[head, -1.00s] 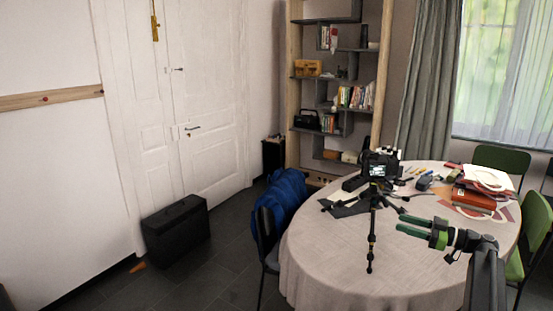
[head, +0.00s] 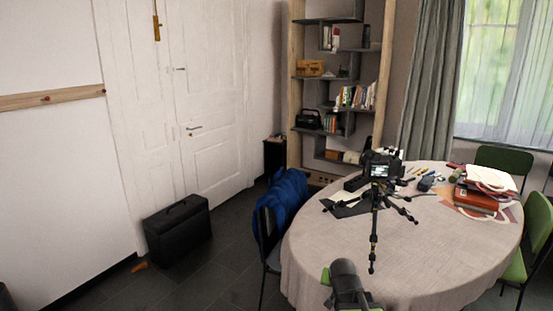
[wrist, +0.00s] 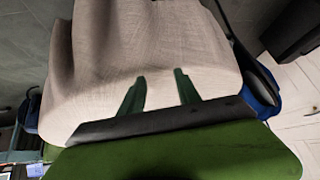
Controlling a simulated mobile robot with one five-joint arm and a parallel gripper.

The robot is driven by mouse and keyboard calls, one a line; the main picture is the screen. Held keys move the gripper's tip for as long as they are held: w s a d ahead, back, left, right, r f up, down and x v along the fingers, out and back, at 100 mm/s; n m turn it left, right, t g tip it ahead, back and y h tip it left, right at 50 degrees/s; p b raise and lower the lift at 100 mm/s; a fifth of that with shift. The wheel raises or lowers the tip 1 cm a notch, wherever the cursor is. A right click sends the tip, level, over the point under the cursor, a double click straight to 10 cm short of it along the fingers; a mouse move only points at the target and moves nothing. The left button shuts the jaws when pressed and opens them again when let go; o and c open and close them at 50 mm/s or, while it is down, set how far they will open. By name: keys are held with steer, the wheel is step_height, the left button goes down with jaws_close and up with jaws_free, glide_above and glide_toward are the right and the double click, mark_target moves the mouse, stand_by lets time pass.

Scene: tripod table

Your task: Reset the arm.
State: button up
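My gripper shows in the wrist view (wrist: 160,77) as two green fingers with a clear gap and nothing between them. The pale cloth of the round table (wrist: 200,45) fills the picture beyond the fingertips. In the head view my dark arm is at the bottom centre, by the table's near edge, with only a bit of green showing; the fingertips are hidden there. The table (head: 430,245) stands to the right. On it is a black camera on a small tripod (head: 376,200), upright and apart from my arm.
Books (head: 476,199) and small items lie on the table's far right. A chair with a blue jacket (head: 284,200) stands at its left, green chairs (head: 500,158) behind and right. A black case (head: 177,230) is by the door. Floor between case and chair is clear.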

steer(key=s+a+f+n+g+y, duration=0.1)
steer(key=s+a+f+n+g, duration=0.1)
steer(key=s+g, duration=0.35)
steer(key=s+a+f+n+g+y, duration=0.1)
steer(key=s+a+f+g, duration=0.15)
steer(key=s, duration=0.65)
step_height(320, 180, up, 12)
steer(key=n+p, duration=0.1)
steer(key=p, duration=1.2)
steer(key=shift+s+d+r+t, duration=0.25)
steer(key=shift+s+d+t, duration=0.1)
steer(key=shift+s+t, duration=0.1)
